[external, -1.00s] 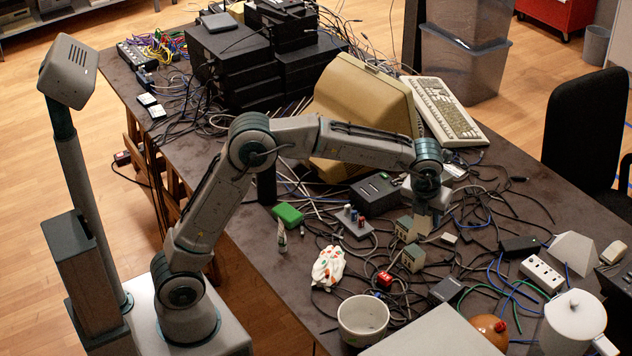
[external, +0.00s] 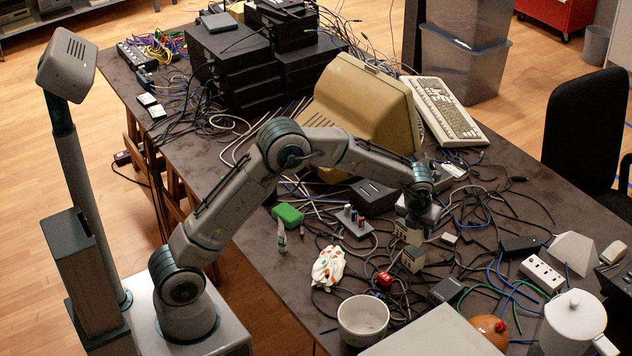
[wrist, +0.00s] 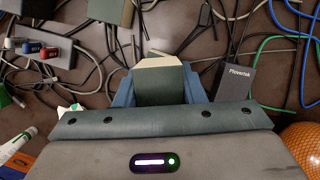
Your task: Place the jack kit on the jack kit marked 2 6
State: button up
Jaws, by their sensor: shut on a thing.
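My gripper (wrist: 160,95) is shut on a jack kit (wrist: 158,84), a dark grey-green block with a cream upper part, held between the two blue fingers. In the external view my gripper (external: 416,214) is low over the cluttered table, right by two small green-and-cream blocks, one behind (external: 407,233) and one in front (external: 413,259). I cannot tell there which one is in the fingers. In the wrist view another dark green block (wrist: 110,10) stands ahead and left of the held kit, apart from it. No number marking is legible.
Cables cover the table (external: 250,258) around the blocks.

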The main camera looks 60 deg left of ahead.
aim_at(417, 239)
jog(key=shift+w+a+f, duration=0.1)
jog(key=shift+w+a, duration=0.1)
jog(key=shift+f, duration=2)
jog(key=shift+f, duration=0.15)
jog(key=o, duration=1)
jog(key=shift+o, duration=0.2)
